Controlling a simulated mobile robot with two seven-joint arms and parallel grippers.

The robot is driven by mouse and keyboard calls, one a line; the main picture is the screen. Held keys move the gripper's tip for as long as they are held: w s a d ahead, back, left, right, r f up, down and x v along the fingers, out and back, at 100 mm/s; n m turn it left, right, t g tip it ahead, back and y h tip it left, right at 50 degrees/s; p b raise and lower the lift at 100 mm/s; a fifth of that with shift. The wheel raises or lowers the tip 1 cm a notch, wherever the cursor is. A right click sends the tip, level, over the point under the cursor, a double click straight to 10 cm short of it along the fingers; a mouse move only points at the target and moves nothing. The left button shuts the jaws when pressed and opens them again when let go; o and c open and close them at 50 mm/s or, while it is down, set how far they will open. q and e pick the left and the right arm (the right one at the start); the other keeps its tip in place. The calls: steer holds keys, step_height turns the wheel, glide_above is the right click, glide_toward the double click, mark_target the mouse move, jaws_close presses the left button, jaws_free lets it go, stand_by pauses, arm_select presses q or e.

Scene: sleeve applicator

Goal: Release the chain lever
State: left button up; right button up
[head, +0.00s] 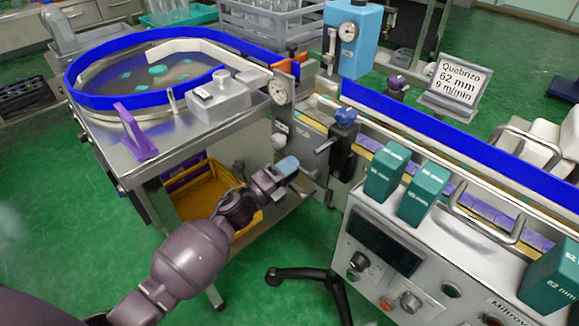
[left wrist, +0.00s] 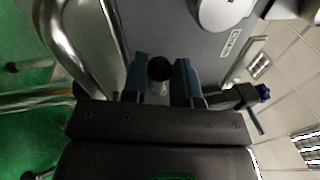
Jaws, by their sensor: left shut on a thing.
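My left gripper (head: 288,165) is beside the steel side of the conveyor, below the round gauge. In the left wrist view its two blue fingers (left wrist: 163,80) stand on either side of a round black knob (left wrist: 160,68), which I take for the end of the chain lever. The gripper is shut on it. In the head view the fingers hide the lever, so its angle cannot be told. My right gripper is not in view.
A dark clamp block with a blue knob (head: 346,117) sits just right of my gripper. Teal boxes (head: 385,172) stand on the control cabinet (head: 386,225). A yellow crate (head: 200,190) is under the round table. A curved steel rail (left wrist: 48,30) passes close by my wrist.

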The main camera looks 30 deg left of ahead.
arm_select(q)
steer(key=shift+f, duration=0.15)
stand_by(0.3)
steer(key=o, duration=0.9)
steer(key=shift+s, duration=0.15)
steer(key=shift+s+a, duration=0.2)
steer(key=shift+s, duration=0.05)
steer(key=v, duration=1)
steer(key=shift+f+p, duration=0.1)
steer(key=shift+p, duration=0.3)
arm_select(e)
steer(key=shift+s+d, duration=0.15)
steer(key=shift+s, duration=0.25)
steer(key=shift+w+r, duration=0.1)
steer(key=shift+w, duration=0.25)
